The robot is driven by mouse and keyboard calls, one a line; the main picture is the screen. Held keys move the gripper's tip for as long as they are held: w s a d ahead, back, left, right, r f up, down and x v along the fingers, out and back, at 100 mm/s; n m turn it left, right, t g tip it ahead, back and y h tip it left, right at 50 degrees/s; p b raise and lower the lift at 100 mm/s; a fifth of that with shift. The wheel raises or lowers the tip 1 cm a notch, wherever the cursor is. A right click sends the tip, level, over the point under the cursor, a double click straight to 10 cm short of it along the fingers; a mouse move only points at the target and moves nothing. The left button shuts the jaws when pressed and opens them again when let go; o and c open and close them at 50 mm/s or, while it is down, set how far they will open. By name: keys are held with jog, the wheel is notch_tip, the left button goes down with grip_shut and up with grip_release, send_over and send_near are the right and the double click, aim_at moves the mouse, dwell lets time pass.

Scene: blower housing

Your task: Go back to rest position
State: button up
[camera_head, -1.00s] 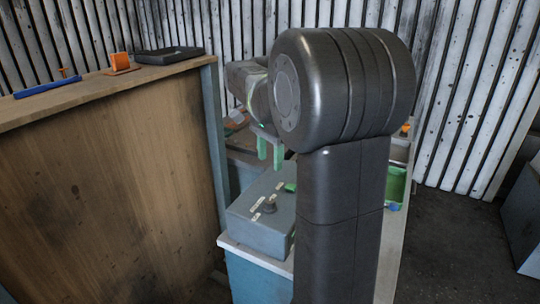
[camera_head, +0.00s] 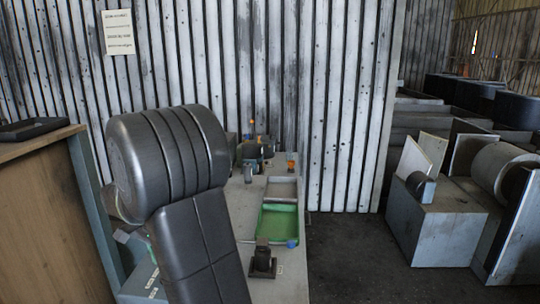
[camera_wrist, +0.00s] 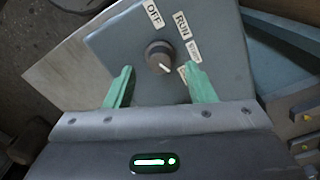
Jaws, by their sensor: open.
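In the wrist view my gripper (camera_wrist: 160,88) shows two green fingers spread wide apart with nothing between them. Beyond the fingers is a grey control box with a dark round knob (camera_wrist: 159,57). Labels reading OFF and RUN sit around the knob, and its pale pointer mark faces the lower right. I cannot tell whether the fingers touch the box, but the knob appears clear of both. In the head view my arm's dark links stand at the left centre and hide the gripper and most of the box.
A grey bench (camera_head: 285,286) holds a green tray (camera_head: 277,224), a small black device (camera_head: 262,262) and a motor-like part (camera_head: 258,150). A wooden counter (camera_head: 40,205) with a black tray (camera_head: 32,128) stands left. Grey machinery (camera_head: 440,235) stands right, with dark open floor (camera_head: 345,240) between.

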jog(key=shift+f, duration=1.45)
